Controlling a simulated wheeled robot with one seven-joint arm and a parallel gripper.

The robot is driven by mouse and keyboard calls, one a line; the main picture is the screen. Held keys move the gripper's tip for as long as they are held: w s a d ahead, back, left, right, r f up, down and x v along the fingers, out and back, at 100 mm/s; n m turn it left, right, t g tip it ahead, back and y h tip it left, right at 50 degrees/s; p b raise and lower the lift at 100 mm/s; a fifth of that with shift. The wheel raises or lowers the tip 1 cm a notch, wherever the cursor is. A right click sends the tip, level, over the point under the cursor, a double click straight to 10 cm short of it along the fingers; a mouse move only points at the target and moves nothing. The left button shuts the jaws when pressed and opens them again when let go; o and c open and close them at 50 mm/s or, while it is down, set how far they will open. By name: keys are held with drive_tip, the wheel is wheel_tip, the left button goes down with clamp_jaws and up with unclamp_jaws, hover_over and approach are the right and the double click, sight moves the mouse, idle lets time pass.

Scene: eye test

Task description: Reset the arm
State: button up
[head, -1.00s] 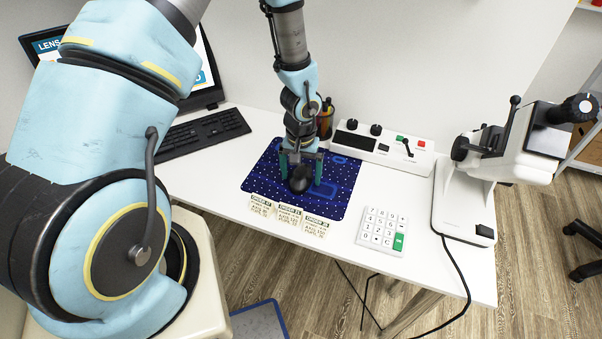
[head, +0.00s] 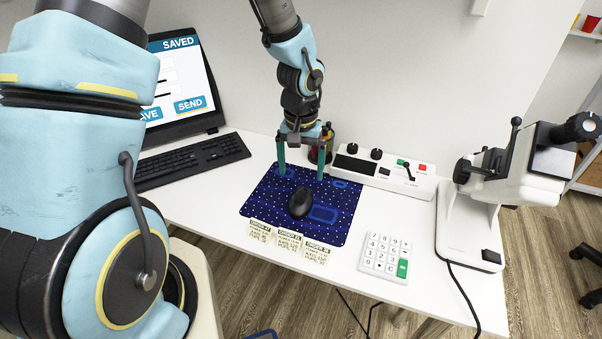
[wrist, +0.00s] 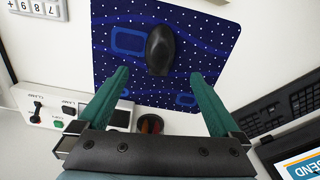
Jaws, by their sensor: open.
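My gripper (head: 301,174) is open and empty, with its two green fingers spread apart above the back part of the blue dotted mat (head: 262,203). A black mouse (head: 301,202) lies on the mat, in front of the gripper and apart from it in the head view. In the wrist view the mouse (wrist: 160,50) shows beyond the fingertips (wrist: 158,74), between their lines, on the mat (wrist: 205,35). Nothing is held.
A keyboard (head: 190,161) and monitor (head: 180,85) stand left. A control box (head: 385,177) and a pen cup (head: 322,147) are behind the mat. A keypad (head: 385,257), order cards (head: 288,242) and a white lens device (head: 470,220) surround it.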

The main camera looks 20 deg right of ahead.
idle(0.3)
drive_tip(key=a+r+n, duration=0.2)
drive_tip(key=a+r, duration=0.2)
drive_tip(key=a, duration=0.5)
drive_tip(key=a+r+n+t, duration=0.1)
drive_tip(key=a+r+n, duration=0.1)
drive_tip(key=a+r, duration=0.3)
drive_tip(key=a+r+n, duration=0.2)
drive_tip(key=a+r, duration=0.2)
drive_tip(key=a, duration=0.9)
drive_tip(key=shift+w+a+r+t, duration=0.2)
drive_tip(key=shift+a+t, duration=0.05)
drive_tip(key=shift+t, duration=0.05)
drive_tip(key=shift+c, duration=0.4)
clamp_jaws()
